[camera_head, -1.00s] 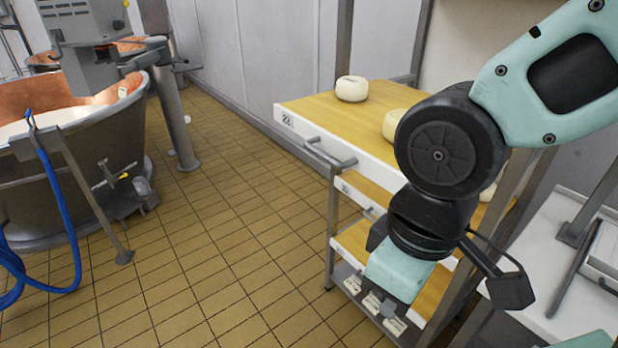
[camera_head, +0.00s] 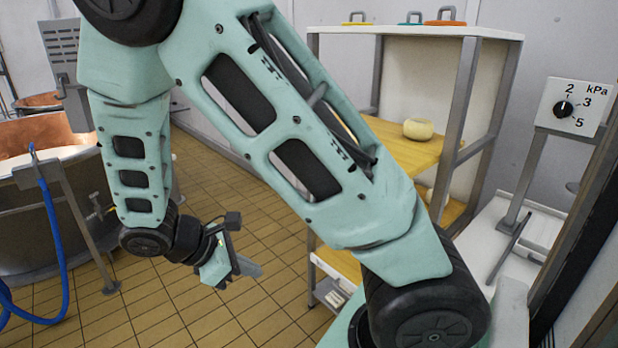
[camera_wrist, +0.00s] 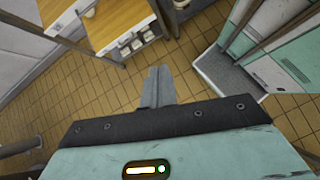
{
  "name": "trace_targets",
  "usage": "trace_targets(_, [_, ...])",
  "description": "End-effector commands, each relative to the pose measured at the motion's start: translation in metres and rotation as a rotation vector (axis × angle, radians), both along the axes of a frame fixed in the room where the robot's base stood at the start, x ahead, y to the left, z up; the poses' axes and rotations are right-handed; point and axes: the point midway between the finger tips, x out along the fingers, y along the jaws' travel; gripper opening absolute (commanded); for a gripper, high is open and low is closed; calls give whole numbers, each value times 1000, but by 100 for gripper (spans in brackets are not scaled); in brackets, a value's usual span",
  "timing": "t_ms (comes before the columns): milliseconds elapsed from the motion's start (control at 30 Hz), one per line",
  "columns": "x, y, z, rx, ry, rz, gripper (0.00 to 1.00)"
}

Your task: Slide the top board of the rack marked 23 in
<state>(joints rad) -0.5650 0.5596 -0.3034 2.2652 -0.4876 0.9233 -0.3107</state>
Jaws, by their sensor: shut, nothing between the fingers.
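The rack (camera_head: 464,85) stands right of centre in the head view, partly behind my arm. Its top wooden board (camera_head: 395,148) carries a pale round cheese (camera_head: 418,129). The front end of this board and any number on it are hidden by my arm. A lower board (camera_head: 340,262) shows below. My gripper (camera_head: 248,270) is shut and empty, over the tiled floor left of the rack and apart from the boards. In the wrist view its closed fingers (camera_wrist: 158,88) point toward the floor, with wooden boards (camera_wrist: 118,22) at the upper left.
A copper vat (camera_head: 45,210) with a blue hose (camera_head: 55,215) stands at the left. A kPa dial (camera_head: 564,108) is at the right, beyond a white surface (camera_head: 530,230). Lidded items with handles (camera_head: 445,18) sit on the rack's top shelf. Tiled floor (camera_head: 215,325) is open between vat and rack.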

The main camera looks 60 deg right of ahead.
Motion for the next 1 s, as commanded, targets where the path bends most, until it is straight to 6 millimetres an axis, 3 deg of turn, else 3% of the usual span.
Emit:
trace_targets(33, [10,-29,-4,-103,57,35,0])
trace_targets(100, [25,-65,0,-238,130,87,0])
trace_targets(200, [45,-108,15,-419,227,154,0])
trace_targets(300, [62,-136,34,-567,306,204,0])
trace_targets(567, [81,-163,63,-736,399,254,0])
trace_targets(767, [75,-189,66,-737,403,252,0])
trace_targets(1000, [63,-237,66,-735,404,252,0])
